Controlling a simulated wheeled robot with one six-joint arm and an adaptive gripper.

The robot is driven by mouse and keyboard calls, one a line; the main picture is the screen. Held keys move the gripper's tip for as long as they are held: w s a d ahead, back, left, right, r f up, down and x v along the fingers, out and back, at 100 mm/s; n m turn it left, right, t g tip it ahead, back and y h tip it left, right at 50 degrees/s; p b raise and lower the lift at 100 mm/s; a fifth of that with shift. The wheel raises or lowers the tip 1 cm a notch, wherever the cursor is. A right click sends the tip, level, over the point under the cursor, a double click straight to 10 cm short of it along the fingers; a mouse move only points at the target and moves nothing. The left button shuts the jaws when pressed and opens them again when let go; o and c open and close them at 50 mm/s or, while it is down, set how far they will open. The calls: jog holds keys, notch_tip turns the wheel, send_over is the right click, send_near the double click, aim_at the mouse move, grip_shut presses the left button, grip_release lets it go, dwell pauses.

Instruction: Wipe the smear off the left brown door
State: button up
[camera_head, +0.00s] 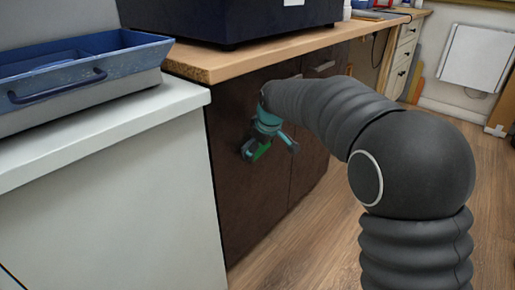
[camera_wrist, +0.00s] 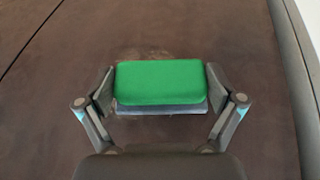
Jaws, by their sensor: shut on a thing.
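My gripper (camera_head: 268,148) is in front of the left brown door (camera_head: 236,195) of the cabinet under the wooden worktop. In the wrist view my gripper (camera_wrist: 160,88) is shut on a green sponge (camera_wrist: 160,80) with a grey underside, one finger at each end. The sponge faces the brown door (camera_wrist: 60,50); I cannot tell whether it touches it. A faint lighter smear (camera_wrist: 143,54) shows on the door just above the sponge's upper edge; the sponge may hide part of it.
A white counter (camera_head: 110,115) with a blue tray (camera_head: 75,68) stands at the left, close to the door. A dark machine (camera_head: 235,18) sits on the wooden worktop (camera_head: 230,65) above. A second brown door (camera_head: 312,150) is to the right. The wooden floor (camera_head: 310,235) is clear.

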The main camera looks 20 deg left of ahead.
jog(key=shift+w+d+r+p, duration=0.1)
jog(key=shift+w+d+p, duration=0.2)
jog(key=shift+w, duration=0.45)
jog(key=shift+w+d+r+p, duration=0.1)
jog(key=shift+w+d+p, duration=0.2)
jog(key=shift+w, duration=0.4)
jog(key=shift+w+d+p, duration=0.25)
jog(key=shift+w+p, duration=0.1)
jog(key=shift+w, duration=0.4)
jog(key=shift+w+d+f+p, duration=0.1)
jog(key=shift+w+d+p, duration=0.25)
jog(key=shift+w, duration=0.4)
jog(key=shift+s+f, duration=0.1)
jog(key=s+d+b, duration=0.2)
jog(key=d+b, duration=0.1)
jog(key=d, duration=0.2)
jog(key=shift+s+d, duration=0.15)
jog(key=shift+d, duration=0.15)
